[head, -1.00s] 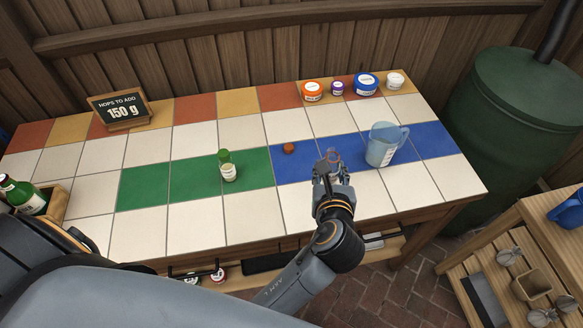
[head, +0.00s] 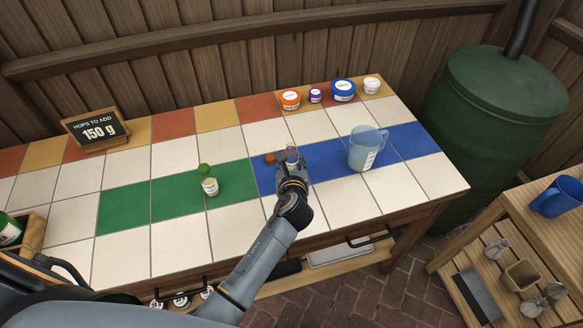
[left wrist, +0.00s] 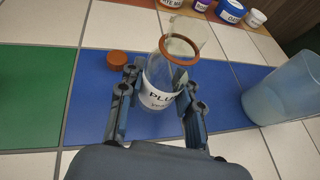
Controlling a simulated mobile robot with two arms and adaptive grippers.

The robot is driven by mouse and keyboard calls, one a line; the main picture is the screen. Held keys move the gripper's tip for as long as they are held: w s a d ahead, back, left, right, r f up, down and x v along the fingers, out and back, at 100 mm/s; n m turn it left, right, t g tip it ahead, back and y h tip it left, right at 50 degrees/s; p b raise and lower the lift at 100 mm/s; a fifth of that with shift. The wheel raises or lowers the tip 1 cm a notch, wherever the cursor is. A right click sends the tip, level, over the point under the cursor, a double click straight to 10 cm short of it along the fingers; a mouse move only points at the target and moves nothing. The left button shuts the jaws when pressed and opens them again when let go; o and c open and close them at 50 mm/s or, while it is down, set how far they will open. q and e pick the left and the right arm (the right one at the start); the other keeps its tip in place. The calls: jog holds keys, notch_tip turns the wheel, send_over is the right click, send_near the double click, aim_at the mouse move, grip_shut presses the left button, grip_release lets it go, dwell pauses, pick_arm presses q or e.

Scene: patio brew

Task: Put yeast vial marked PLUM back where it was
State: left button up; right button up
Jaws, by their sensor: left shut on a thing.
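The yeast vial marked PLUM (left wrist: 160,97) is clear glass with a white label and an orange-brown ring at its open mouth. My left gripper (left wrist: 158,95) is shut around its labelled lower part. In the head view the vial (head: 292,154) stands in my left gripper (head: 292,168) over the blue tiles (head: 325,160). I cannot tell whether its base touches them. An orange-brown cap (head: 269,158) lies apart on the blue tiles, just left of the vial; it also shows in the left wrist view (left wrist: 117,60). My right gripper is not in view.
A clear blue jug (head: 362,150) stands right of the vial. A green-capped vial (head: 208,182) stands on the green tiles (head: 125,207). White tiles in front are clear.

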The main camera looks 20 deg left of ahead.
pick_arm(q)
jog(key=shift+d+f, duration=0.1)
jog(key=shift+f, duration=1.05)
jog(key=o, duration=1.2)
jog(key=shift+c, duration=0.2)
jog(key=shift+r, duration=0.2)
jog(key=v, duration=1.2)
jog(key=shift+p, duration=0.3)
